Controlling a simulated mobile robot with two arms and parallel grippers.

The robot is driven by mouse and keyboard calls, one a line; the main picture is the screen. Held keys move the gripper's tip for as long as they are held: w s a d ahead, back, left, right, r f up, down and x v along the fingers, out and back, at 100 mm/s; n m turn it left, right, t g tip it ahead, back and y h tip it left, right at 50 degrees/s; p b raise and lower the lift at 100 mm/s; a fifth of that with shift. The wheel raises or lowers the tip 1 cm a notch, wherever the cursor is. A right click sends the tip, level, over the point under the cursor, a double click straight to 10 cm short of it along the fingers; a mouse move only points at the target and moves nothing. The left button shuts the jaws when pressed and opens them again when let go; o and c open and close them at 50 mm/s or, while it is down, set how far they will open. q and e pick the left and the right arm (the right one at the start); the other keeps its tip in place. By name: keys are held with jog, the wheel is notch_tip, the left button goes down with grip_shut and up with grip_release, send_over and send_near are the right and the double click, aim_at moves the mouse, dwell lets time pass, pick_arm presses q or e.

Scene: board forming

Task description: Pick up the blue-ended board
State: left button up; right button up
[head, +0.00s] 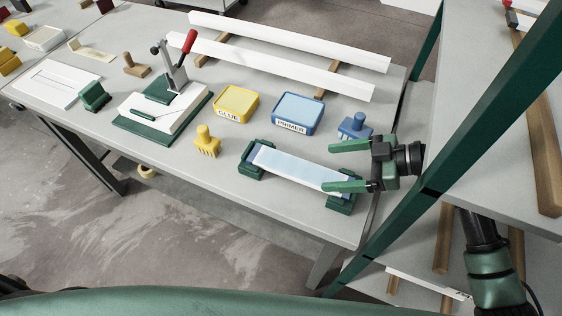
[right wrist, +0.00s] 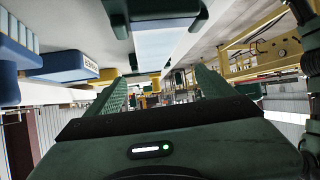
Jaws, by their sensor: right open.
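A pale blue board (head: 290,166) with a white long edge lies across two dark green holders, one at its left end (head: 250,160) and one at its right end (head: 342,204). My right gripper (head: 330,166) is open, its two green fingers pointing left over the board's right part. I see no contact; the gap in height is hard to judge. In the right wrist view the board (right wrist: 160,45) runs ahead between the open fingers (right wrist: 160,82). The gripper partly hides the board's right end in the head view. My left gripper is out of view.
Behind the board stand a blue PRIMER tray (head: 297,112), a yellow GLUE tray (head: 236,104), a blue brush (head: 354,126) and a yellow brush (head: 207,141). A green shelf post (head: 455,150) rises close to the right. Long white boards (head: 280,65) lie at the back.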

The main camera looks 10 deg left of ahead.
aim_at(300, 170)
jog(key=shift+s+a+f, duration=0.1)
jog(key=shift+a+f, duration=0.1)
jog(key=shift+a, duration=0.1)
jog(key=shift+a+f+p, duration=0.2)
jog(key=shift+a+p, duration=0.05)
jog(key=shift+p, duration=0.1)
jog(key=x, duration=0.1)
jog(key=p+x, duration=0.1)
jog(key=x, duration=0.1)
jog(key=w+p+x, duration=0.1)
jog(key=x, duration=0.1)
jog(key=shift+f, duration=0.35)
jog(key=shift+a+f, duration=0.15)
jog(key=shift+w+f, duration=0.1)
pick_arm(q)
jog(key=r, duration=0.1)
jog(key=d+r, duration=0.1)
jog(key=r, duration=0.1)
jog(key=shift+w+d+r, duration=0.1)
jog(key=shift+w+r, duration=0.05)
pick_arm(e)
jog(key=c, duration=1.6)
